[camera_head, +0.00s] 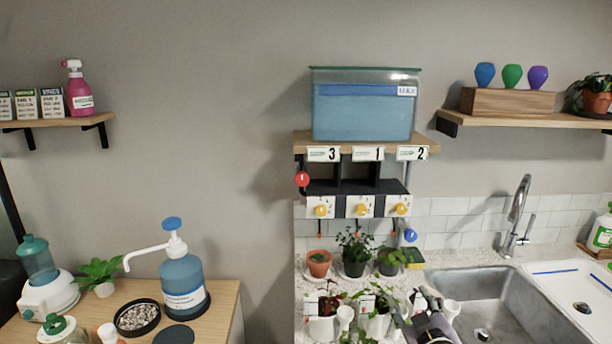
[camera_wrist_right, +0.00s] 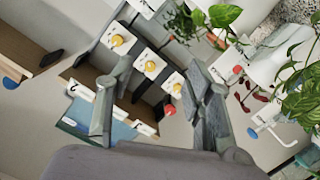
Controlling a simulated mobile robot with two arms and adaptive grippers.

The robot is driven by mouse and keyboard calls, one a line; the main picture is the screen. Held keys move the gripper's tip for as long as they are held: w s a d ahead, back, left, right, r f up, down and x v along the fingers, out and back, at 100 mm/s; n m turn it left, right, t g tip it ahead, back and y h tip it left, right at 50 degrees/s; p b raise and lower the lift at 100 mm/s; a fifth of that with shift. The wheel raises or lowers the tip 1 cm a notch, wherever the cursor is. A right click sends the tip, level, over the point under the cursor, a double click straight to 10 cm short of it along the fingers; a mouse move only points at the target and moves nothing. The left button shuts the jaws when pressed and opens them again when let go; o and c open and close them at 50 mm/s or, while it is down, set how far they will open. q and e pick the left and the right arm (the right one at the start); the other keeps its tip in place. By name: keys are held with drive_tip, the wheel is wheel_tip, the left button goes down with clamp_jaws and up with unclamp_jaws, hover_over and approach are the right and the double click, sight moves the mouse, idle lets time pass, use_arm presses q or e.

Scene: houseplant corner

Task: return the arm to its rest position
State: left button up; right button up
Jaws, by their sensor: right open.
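My right gripper (camera_head: 424,302) shows at the bottom of the head view, over the front of the counter beside the potted plants. In the right wrist view my right gripper (camera_wrist_right: 158,72) has its two grey fingers spread apart with nothing held between them. The valve box with yellow knobs (camera_wrist_right: 150,68) appears beyond the fingers, apart from them. My left gripper is in neither view.
A blue water tank (camera_head: 362,112) stands on a shelf above the valve box (camera_head: 358,206). Several potted plants (camera_head: 319,263) crowd the counter below. The sink (camera_head: 490,300) lies to the right. A pump bottle (camera_head: 182,284) stands on the left table.

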drive_tip(key=s+a+f+m+g, duration=0.15)
drive_tip(key=s+f+g, duration=0.55)
drive_tip(key=s+f, duration=1)
drive_tip(key=s+f+m+g, duration=0.2)
drive_tip(key=s+g, duration=0.4)
drive_tip(key=s, duration=1.3)
wheel_tip(320, 180, down, 27)
drive_tip(key=s+g, duration=0.1)
drive_tip(key=s, duration=0.2)
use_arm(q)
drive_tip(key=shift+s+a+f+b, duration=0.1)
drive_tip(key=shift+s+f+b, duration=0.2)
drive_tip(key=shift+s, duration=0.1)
use_arm(e)
drive_tip(key=s+d+f+g, duration=0.1)
drive_tip(key=s+d+f, duration=0.1)
drive_tip(key=s+f, duration=1.4)
drive_tip(key=shift+d, duration=0.25)
